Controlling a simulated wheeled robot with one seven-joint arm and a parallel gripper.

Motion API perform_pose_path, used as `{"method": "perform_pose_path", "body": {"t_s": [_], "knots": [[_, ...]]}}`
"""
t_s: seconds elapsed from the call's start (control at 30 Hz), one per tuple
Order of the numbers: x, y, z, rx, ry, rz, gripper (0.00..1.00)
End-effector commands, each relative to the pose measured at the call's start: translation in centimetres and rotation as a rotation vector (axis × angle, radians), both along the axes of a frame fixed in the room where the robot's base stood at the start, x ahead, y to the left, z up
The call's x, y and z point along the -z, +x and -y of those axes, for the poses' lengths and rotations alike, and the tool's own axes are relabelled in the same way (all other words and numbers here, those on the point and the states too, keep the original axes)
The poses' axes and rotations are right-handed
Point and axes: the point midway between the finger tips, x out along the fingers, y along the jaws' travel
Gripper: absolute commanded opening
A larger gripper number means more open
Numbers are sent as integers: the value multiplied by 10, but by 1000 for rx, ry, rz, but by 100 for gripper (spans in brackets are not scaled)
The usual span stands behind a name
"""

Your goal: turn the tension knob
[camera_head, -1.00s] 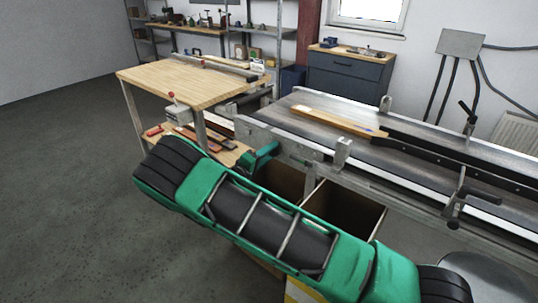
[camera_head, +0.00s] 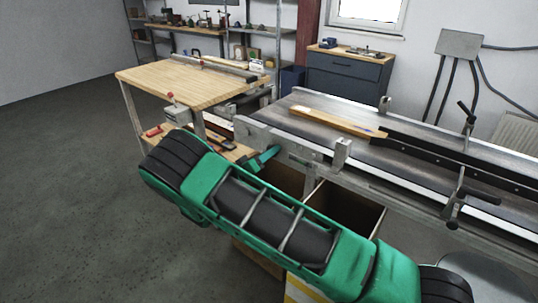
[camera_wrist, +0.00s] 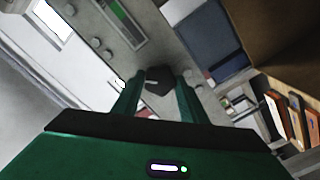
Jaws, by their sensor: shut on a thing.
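The tension knob (camera_wrist: 160,79) is a small dark knob on a grey metal plate, seen in the wrist view. My gripper (camera_wrist: 158,88) has its two green fingers on either side of it and is shut on it. In the head view my gripper (camera_head: 264,157) is at the near left end of the conveyor (camera_head: 325,172), beside its grey end plate (camera_head: 250,132). My green arm hides part of the space below, and the knob cannot be made out there. I cannot tell the knob's angle.
A wooden strip (camera_head: 337,122) lies on the conveyor belt. An open box (camera_head: 346,213) stands under the conveyor, close to my arm. A wooden workbench (camera_head: 165,80) is to the left. A clamp lever (camera_head: 458,200) sticks out at the right. The floor at left is clear.

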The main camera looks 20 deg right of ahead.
Motion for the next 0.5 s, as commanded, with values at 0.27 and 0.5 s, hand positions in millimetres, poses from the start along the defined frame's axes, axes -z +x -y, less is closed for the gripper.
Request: {"method": "perform_pose_path", "body": {"t_s": [0.27, 0.5], "knots": [[5, 1, -3, -8, 77, 87, 16], [5, 1, -4, -9, 96, 114, 16]]}}
